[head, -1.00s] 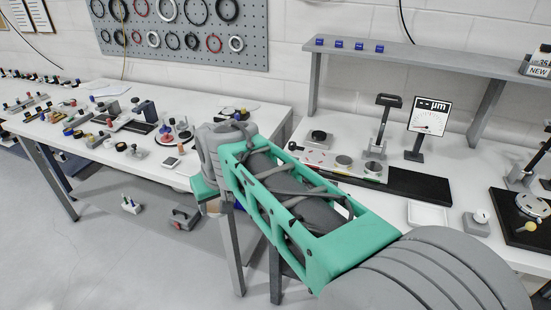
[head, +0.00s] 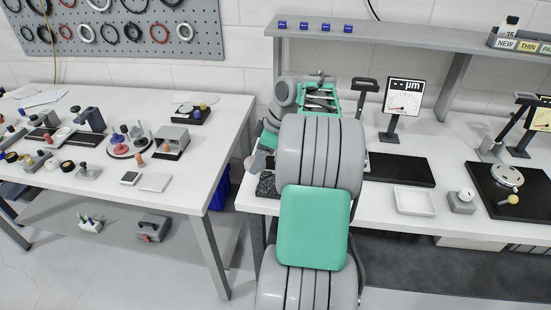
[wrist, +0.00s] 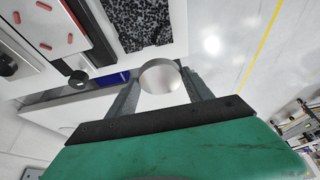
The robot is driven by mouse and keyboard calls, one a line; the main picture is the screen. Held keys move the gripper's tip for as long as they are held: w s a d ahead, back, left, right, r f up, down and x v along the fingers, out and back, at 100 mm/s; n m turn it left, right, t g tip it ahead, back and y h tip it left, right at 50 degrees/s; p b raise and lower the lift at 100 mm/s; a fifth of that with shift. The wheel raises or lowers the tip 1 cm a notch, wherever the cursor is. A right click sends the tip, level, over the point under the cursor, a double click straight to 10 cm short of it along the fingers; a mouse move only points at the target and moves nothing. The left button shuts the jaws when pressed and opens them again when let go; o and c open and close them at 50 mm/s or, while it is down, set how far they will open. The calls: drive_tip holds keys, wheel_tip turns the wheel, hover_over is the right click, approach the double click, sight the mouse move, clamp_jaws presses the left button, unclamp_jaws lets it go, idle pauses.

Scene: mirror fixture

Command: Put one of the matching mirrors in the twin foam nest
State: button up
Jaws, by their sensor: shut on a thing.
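My gripper (wrist: 160,88) is shut on a round, pale mirror (wrist: 161,77) in the wrist view. The mirror sits between the two grey fingertips with its bright face showing. A black-and-white speckled block (wrist: 142,22) lies beyond the fingers on a white surface, apart from the mirror. It looks like foam, but I cannot make out any nest pockets in it. In the head view a speckled dark piece (head: 267,186) shows at the bench's left front edge, just below my wrist. My arm hides the gripper's fingers and much of the bench there.
A panel with red pegs (wrist: 44,28) and a black knob (wrist: 78,77) are left in the wrist view. On the right bench are a black mat (head: 400,170), a white tray (head: 415,201) and a gauge display (head: 404,98). A gap separates the left table (head: 120,195).

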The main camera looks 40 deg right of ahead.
drive_tip(key=shift+n, duration=0.6)
drive_tip(key=s+d+f+b, duration=0.1)
drive_tip(key=f+b, duration=0.1)
drive_tip(key=s+d+f+b, duration=0.1)
drive_tip(key=f, duration=0.1)
drive_tip(key=s+d+f+b, duration=0.1)
drive_tip(key=d+f+b, duration=0.1)
drive_tip(key=f, duration=0.1)
drive_tip(key=shift+d+f+b, duration=0.1)
drive_tip(key=shift+b, duration=0.2)
drive_tip(key=shift+s+d, duration=0.1)
drive_tip(key=shift+s, duration=0.05)
drive_tip(key=shift+f, duration=0.2)
idle(0.5)
drive_tip(key=shift+f+b, duration=0.2)
drive_tip(key=shift+b, duration=0.1)
